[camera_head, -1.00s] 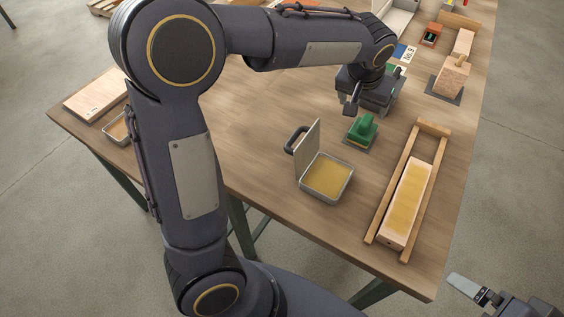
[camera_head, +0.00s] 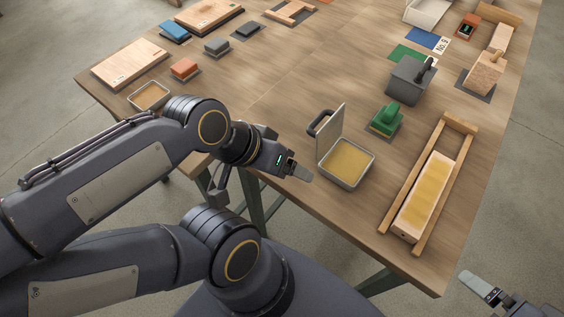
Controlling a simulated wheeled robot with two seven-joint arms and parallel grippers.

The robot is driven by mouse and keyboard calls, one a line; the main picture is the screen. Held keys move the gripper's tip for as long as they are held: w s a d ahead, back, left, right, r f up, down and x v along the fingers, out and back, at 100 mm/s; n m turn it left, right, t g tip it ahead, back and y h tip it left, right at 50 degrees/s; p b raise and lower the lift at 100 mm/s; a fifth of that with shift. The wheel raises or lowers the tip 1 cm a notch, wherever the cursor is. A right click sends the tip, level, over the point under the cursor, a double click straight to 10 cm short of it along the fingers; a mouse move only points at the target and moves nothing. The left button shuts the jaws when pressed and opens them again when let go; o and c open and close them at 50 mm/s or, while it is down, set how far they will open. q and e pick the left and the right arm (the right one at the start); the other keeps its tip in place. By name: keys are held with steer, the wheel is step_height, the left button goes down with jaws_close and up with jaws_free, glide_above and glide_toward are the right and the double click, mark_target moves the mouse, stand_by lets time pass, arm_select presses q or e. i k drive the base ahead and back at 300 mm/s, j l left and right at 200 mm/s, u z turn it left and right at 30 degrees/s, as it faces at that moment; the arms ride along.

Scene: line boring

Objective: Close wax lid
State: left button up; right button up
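The wax tin (camera_head: 368,171) is a shallow metal box of yellow wax near the table's front edge. Its grey lid (camera_head: 334,131) stands up, open, along the tin's left side. A dark handle (camera_head: 312,127) sticks out from the lid's outer face. My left gripper (camera_head: 300,171) is just left of the tin and below the lid handle, apart from both as far as I can see. Its fingers show edge-on, so their opening cannot be told. My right gripper (camera_head: 475,284) is at the bottom right, off the table, with only part of it visible.
A wooden frame (camera_head: 393,207) holding a waxy plank (camera_head: 425,195) lies to the right. Another shallow tray (camera_head: 149,96) is at the left edge. The table's middle is clear.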

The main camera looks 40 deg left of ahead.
mark_target(327, 136)
steer(key=k+j+z, duration=0.5)
steer(key=k+j, duration=1.05)
steer(key=i+l, duration=0.1)
steer(key=i, duration=0.45)
steer(key=i+l, duration=0.15)
steer(key=i, duration=0.4)
